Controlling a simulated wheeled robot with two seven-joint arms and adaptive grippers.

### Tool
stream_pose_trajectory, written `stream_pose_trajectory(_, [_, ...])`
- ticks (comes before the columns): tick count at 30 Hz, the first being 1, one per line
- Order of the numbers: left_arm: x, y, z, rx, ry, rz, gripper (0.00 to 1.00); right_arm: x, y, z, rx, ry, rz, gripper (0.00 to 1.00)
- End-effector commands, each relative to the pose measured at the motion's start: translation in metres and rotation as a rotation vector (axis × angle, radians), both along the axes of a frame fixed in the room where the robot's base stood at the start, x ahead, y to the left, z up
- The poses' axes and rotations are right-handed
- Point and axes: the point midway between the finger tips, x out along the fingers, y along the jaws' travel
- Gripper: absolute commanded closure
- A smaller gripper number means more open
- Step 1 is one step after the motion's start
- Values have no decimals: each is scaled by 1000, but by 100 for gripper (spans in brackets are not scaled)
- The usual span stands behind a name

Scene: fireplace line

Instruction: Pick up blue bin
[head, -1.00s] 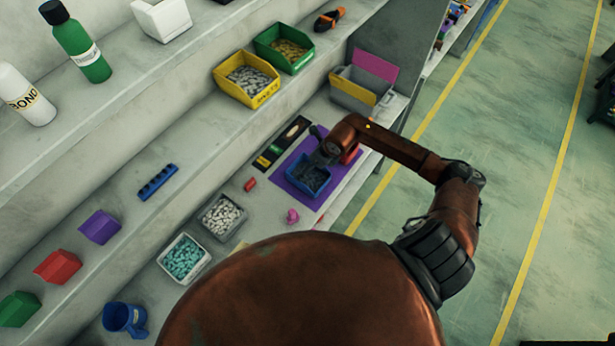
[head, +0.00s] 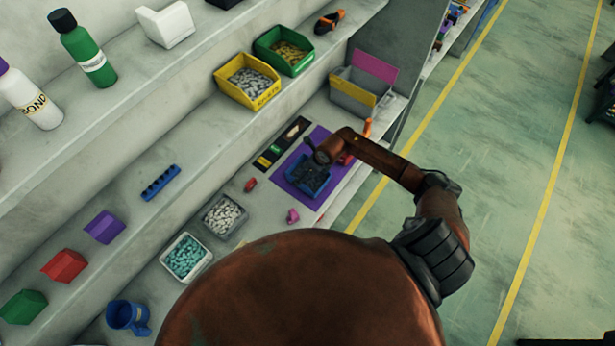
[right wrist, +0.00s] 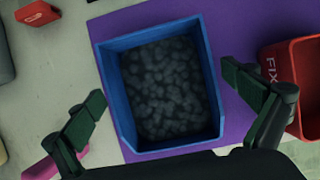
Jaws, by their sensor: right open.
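The blue bin (head: 303,187) sits on a purple mat (head: 325,136) on the lower bench, filled with dark grey pieces. In the right wrist view the blue bin (right wrist: 112,82) lies straight ahead, its open top facing the camera. My right gripper (right wrist: 165,100) is open, with one finger off each side of the bin and apart from its walls. In the head view the right gripper (head: 318,163) is over the bin and hides part of it. My left gripper is not in view.
A red bin (right wrist: 297,88) stands close to the right of the blue bin. A grey bin (head: 222,217) of white pieces and one of teal pieces (head: 186,256) are nearby. A pink object (head: 292,216) and small red object (head: 250,184) lie close. Yellow (head: 247,82) and green (head: 284,50) bins stand on the shelf.

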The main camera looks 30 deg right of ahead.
Motion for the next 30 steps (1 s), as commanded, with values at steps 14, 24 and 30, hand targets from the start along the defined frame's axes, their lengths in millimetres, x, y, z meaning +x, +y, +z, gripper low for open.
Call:
stream_pose_trajectory(14, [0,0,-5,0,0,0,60,0,0,-5,0,0,0,0])
stream_pose_trajectory(24, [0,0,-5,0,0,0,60,0,0,-5,0,0,0,5])
stream_pose_trajectory(30, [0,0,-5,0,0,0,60,0,0,-5,0,0,0,19])
